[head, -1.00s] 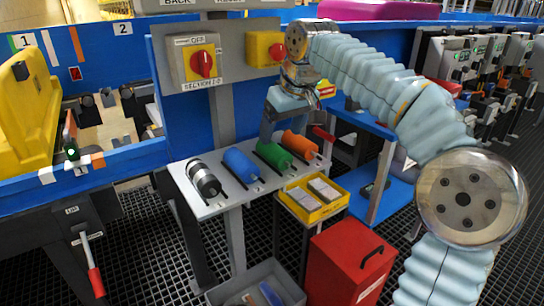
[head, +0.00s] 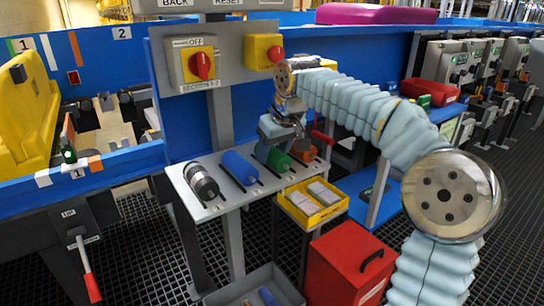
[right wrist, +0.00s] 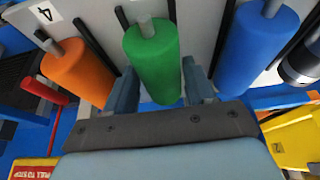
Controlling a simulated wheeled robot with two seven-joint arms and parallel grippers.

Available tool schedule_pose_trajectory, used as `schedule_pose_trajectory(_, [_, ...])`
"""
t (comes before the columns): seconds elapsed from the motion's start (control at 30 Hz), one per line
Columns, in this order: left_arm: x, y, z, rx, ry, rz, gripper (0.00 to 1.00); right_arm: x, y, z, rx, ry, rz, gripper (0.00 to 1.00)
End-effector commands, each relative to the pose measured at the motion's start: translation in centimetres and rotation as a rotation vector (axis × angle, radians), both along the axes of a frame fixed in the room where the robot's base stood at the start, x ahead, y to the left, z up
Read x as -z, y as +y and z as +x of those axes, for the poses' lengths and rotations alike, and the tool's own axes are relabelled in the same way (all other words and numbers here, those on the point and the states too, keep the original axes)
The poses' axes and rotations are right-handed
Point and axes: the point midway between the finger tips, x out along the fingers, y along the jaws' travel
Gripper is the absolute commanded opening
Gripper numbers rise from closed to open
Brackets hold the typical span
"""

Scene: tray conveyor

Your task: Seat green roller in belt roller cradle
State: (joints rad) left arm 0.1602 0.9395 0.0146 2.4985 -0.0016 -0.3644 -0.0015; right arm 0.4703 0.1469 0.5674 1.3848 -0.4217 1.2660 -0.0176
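The green roller (head: 279,161) lies on a grey sloping shelf (head: 207,213) between the blue and orange rollers, partly hidden by my right gripper (head: 284,146) in the head view. In the right wrist view, the green roller (right wrist: 152,62) lies between the two spread fingers of my right gripper (right wrist: 160,84). The gripper is open, and I see a gap at least on the right side of the roller. Dark brackets (head: 106,101) stand in a gap of the blue-sided conveyor at left; I cannot tell whether they are the cradle. My left gripper is out of view.
The blue roller (head: 240,168), black roller (head: 201,182) and orange roller (right wrist: 78,72) share the shelf. A yellow bin (head: 313,200) and a red box (head: 347,264) stand just right of it. A switch panel (head: 192,62) rises behind.

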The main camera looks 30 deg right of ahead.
Motion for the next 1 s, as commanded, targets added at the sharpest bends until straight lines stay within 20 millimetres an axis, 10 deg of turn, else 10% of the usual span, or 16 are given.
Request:
schedule_pose_trajectory(0.33, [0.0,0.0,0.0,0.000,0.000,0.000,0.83,-0.1,0.0,0.0,0.000,-0.002,-0.001,0.03])
schedule_pose_trajectory(0.7, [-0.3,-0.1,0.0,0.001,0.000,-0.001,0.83,-1.1,0.1,0.0,-0.001,-0.004,0.000,0.03])
schedule_pose_trajectory(1.0, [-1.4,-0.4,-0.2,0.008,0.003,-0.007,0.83,-7.5,1.4,-3.0,-0.002,-0.008,-0.002,0.03])
